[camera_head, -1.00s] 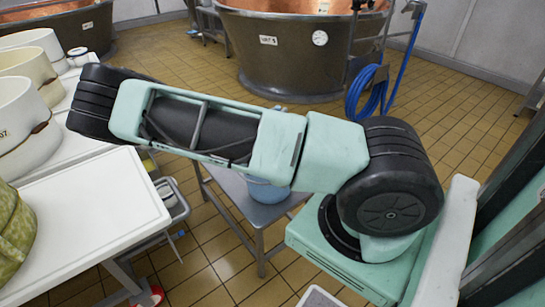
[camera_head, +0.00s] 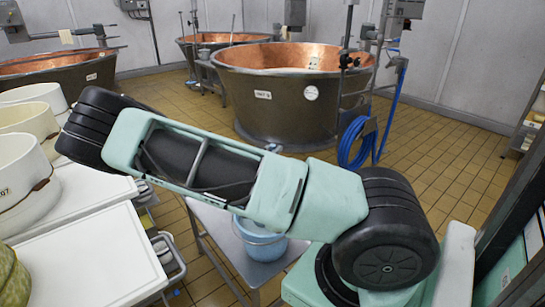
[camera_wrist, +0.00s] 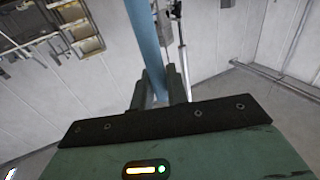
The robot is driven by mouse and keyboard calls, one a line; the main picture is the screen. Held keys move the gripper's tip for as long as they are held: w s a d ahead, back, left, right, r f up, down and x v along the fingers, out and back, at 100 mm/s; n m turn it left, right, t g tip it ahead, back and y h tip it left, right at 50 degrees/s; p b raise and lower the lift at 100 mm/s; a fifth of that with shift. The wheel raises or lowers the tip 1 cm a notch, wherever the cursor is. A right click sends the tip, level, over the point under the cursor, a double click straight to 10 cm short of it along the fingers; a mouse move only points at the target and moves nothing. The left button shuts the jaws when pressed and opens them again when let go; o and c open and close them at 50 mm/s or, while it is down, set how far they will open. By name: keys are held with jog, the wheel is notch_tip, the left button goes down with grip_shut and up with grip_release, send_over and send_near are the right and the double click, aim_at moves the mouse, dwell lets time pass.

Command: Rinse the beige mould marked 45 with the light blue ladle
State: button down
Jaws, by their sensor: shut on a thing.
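In the wrist view my gripper (camera_wrist: 161,92) is shut on a light blue handle (camera_wrist: 146,38), which I take to be the ladle's. The handle runs up out of the picture, and the ladle's bowl is not in view. In the head view my gripper is not seen; only my arm shows. Several round moulds stand at the left edge. A cream-beige mould (camera_head: 28,122) is between a whiter one behind and a white one (camera_head: 22,165) in front, which has a dark mark ending in 7. No 45 can be read on any mould.
A white table (camera_head: 95,255) is at lower left, with a green-rinded wheel (camera_head: 10,280) at its edge. A light blue bucket (camera_head: 258,240) stands on a low grey stand behind my arm. Copper vats (camera_head: 290,110) and a coiled blue hose (camera_head: 355,145) are beyond open tiled floor.

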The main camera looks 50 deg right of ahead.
notch_tip(320, 180, up, 12)
jog(key=p, duration=0.7)
dwell(0.9)
